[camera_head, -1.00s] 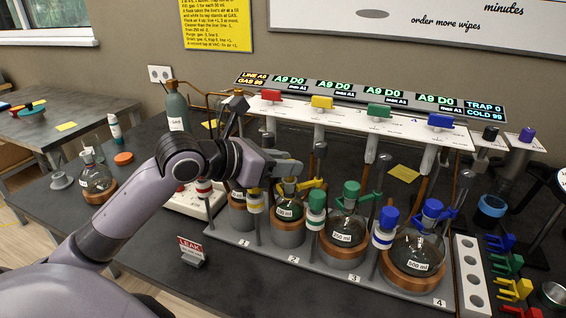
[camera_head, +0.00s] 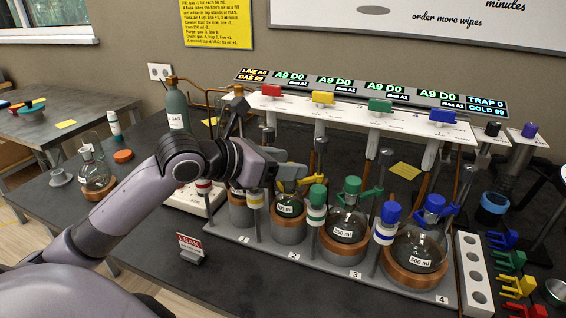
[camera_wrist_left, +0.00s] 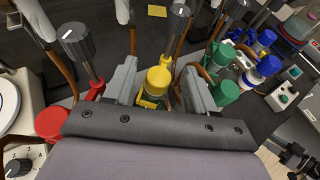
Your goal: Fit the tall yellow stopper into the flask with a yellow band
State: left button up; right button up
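My left gripper (camera_head: 292,172) is open at the second station. In the left wrist view its two fingers (camera_wrist_left: 158,88) stand on either side of a yellow stopper-like piece (camera_wrist_left: 157,80), with small gaps visible on both sides. The small flask (camera_head: 288,209) at station 2 stands in a grey holder just below the gripper; my gripper covers its neck, and I cannot make out its band. Whether the yellow piece between the fingers sits in a neck is hidden. My right gripper is out of view.
Upright green (camera_head: 316,196) and blue (camera_head: 389,213) pieces stand close to the right. Larger flasks (camera_head: 346,227) stand beyond. The white gas rail (camera_head: 350,117) with coloured handles runs behind. A red leak sign (camera_head: 190,247) stands in front.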

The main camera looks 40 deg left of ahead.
pick_arm(q)
jog(key=shift+r, duration=0.1)
jog(key=shift+r+p, duration=0.2)
jog(key=shift+p, duration=0.1)
jog(key=shift+r+p, duration=0.4)
jog(key=shift+r, duration=0.05)
jog(key=b+v, duration=0.3)
jog(key=v, duration=0.9)
jog(key=shift+f, duration=0.2)
